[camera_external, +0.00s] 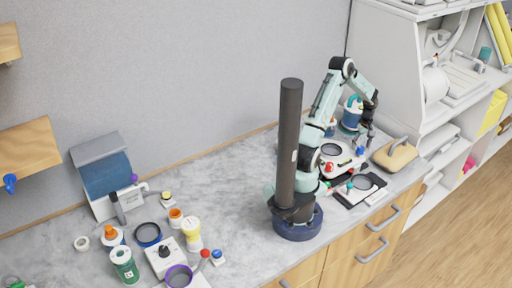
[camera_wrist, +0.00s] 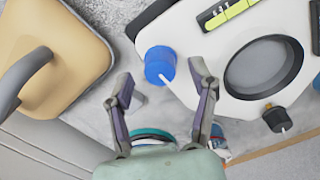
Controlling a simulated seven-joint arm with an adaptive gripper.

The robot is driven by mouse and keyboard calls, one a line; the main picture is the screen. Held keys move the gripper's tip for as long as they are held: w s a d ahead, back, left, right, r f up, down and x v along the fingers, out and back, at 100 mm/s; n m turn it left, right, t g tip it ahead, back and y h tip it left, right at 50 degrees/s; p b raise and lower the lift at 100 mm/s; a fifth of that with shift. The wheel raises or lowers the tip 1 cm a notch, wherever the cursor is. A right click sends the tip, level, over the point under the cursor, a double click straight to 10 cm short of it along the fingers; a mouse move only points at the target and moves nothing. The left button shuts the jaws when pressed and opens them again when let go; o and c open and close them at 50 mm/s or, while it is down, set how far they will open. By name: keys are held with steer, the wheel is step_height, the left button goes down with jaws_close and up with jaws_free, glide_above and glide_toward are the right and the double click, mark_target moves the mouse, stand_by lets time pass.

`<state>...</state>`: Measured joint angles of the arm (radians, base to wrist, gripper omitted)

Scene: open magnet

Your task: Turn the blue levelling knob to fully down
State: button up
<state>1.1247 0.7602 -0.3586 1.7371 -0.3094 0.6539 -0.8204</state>
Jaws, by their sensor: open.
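The blue levelling knob (camera_wrist: 160,65) is a blue cylinder with a white pointer line, on the edge of a white device (camera_wrist: 225,45) with a round dark-rimmed plate. In the wrist view my gripper (camera_wrist: 160,85) is open, its two fingers apart on either side below the knob. The knob lies ahead of and roughly between the fingertips, and nothing is held. In the external view my gripper (camera_external: 368,143) points down beside the white device (camera_external: 335,158) near the right end of the counter. The knob (camera_external: 360,151) is small there, close to the fingers.
A tan block with a grey handle (camera_wrist: 75,50) stands left of the knob in the wrist view. A black knob (camera_wrist: 276,119) sits on the device's lower edge. A black-framed tray (camera_external: 350,199) lies nearby. Jars and instruments fill the counter's left end.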

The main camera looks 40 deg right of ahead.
steer(key=shift+f, duration=0.75)
steer(key=shift+c, duration=0.2)
jaws_close()
steer(key=shift+m, duration=0.4)
